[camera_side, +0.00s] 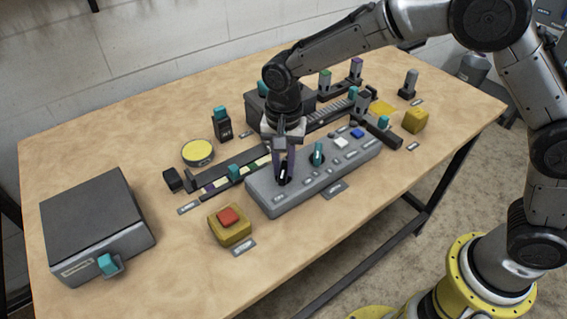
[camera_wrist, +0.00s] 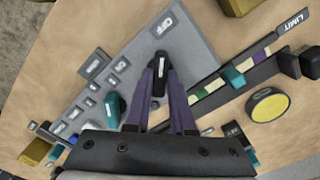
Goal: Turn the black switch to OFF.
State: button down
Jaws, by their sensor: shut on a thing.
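The black switch (camera_side: 284,174) stands near the left end of a grey control panel (camera_side: 262,197). In the wrist view the black switch (camera_wrist: 159,62) has a white mark and sits between my fingertips, with the OFF label (camera_wrist: 165,25) on the panel just beyond it. My gripper (camera_side: 284,168) points down over the panel, its purple fingers shut on the black switch. In the wrist view my gripper (camera_wrist: 160,72) has one finger on each side of the switch. The switch's lower part is partly hidden by the fingers.
A teal switch (camera_side: 318,154) stands close by on the same panel, with white and blue buttons (camera_side: 357,133) further right. A yellow box with a red button (camera_side: 229,217) is in front at left. A grey box with a teal handle (camera_side: 97,225) is far left. Bare table lies between them.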

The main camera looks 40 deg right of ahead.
jog(key=c, duration=0.8)
grip_release()
jog(key=shift+o, duration=0.2)
notch_tip(320, 180, up, 14)
